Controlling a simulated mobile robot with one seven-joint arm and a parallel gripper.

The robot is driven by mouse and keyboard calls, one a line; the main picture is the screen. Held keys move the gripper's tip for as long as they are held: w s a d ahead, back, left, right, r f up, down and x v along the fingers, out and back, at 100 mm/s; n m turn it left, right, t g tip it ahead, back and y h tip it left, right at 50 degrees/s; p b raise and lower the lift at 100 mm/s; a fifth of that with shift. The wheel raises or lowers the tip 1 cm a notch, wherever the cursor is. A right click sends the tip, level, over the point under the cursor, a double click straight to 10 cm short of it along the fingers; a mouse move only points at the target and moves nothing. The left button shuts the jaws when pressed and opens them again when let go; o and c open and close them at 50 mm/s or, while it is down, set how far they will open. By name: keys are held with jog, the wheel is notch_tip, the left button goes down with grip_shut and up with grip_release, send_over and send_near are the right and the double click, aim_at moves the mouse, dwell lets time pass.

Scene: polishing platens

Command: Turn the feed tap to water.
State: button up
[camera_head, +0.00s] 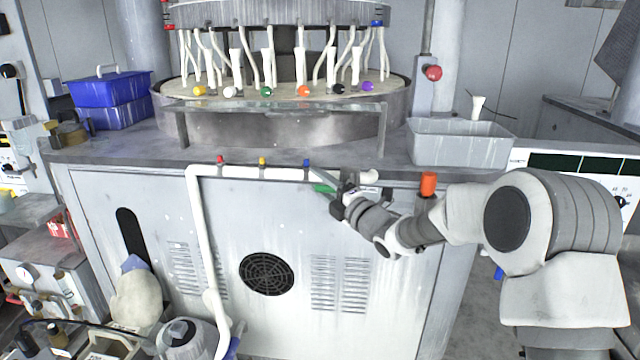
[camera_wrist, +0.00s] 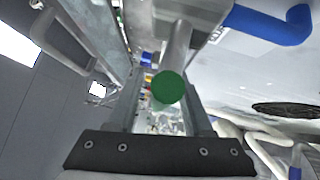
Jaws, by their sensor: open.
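A green-ended part (camera_head: 322,187), which looks like the feed tap's handle, sits on the machine's front near the right end of the white pipe. In the wrist view its round green end (camera_wrist: 168,88) faces the camera, with a grey stem behind it. My gripper (camera_head: 322,177) reaches in from the right beside it. In the wrist view the gripper (camera_wrist: 165,100) is open, and the green end shows between the fingers. I cannot tell whether either finger touches it. The tap's body is mostly hidden by my gripper, and its setting cannot be read.
The white pipe (camera_head: 202,230) carries small red (camera_head: 220,159), yellow (camera_head: 262,161) and blue (camera_head: 306,162) fittings. A blue bar (camera_wrist: 268,24) shows in the wrist view. An orange cylinder (camera_head: 428,184) stands right of my wrist. A grey tub (camera_head: 460,143) sits on the ledge above.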

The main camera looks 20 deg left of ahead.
grip_shut()
dwell(1.3)
